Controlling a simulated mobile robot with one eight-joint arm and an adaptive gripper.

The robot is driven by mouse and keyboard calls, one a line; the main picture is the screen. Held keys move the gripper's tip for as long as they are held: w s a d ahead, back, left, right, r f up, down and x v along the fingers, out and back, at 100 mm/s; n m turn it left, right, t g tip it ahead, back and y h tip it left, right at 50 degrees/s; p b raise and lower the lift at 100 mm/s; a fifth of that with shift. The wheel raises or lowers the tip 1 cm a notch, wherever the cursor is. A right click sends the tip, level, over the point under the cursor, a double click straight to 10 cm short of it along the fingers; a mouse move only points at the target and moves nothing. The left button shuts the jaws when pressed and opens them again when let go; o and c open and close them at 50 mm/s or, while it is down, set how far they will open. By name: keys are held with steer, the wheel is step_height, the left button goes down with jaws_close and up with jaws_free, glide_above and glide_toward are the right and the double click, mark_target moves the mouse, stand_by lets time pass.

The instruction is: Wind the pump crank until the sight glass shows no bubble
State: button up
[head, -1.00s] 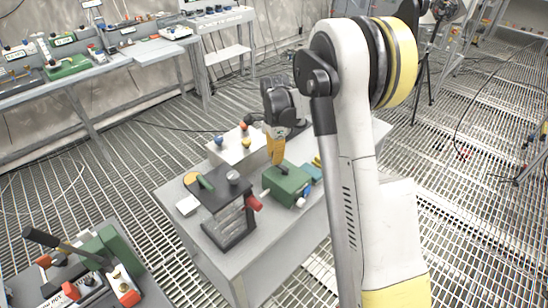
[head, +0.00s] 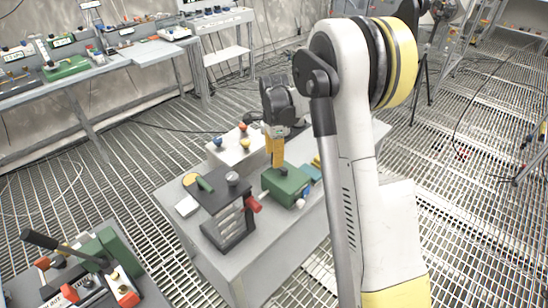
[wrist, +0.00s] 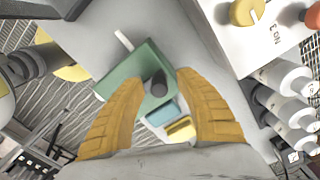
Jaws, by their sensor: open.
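A green box (head: 287,186) with a dark round boss on top stands on the grey table (head: 215,266). It also shows in the wrist view (wrist: 128,75), with its dark boss (wrist: 157,86) between my fingers and a white rod (wrist: 124,41) at its side. My gripper (head: 278,166) points down just above the box. In the wrist view its yellow fingers (wrist: 160,78) are apart and appear empty. I cannot tell whether they touch the boss. No sight glass or bubble can be made out.
A black stepped device (head: 230,205) with a red knob stands left of the green box. A white box (head: 232,150) with coloured knobs is behind it. A lower table with a black lever (head: 60,243) is at front left. A long bench (head: 100,68) runs along the back wall.

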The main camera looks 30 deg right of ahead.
step_height(320, 180, up, 12)
steer(key=shift+f, duration=0.15)
stand_by(0.3)
